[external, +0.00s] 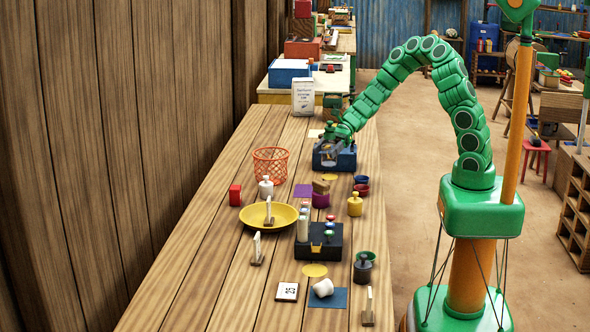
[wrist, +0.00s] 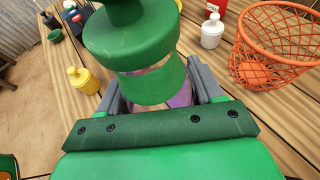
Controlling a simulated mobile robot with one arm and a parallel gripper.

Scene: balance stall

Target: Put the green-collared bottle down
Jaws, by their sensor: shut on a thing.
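My gripper (external: 337,147) is at the far part of the long wooden table, low over a dark blue block-like thing (external: 347,161) in the external view. In the wrist view my gripper (wrist: 158,90) is shut on the green-collared bottle (wrist: 130,42), one grey jaw at each side. The bottle has a wide green top and a green band below it, with a pale strip between. Its lower part is hidden by my gripper, so I cannot tell whether its base touches anything. In the external view I cannot make the bottle out clearly.
A yellow bottle (external: 355,204) stands near the right edge.

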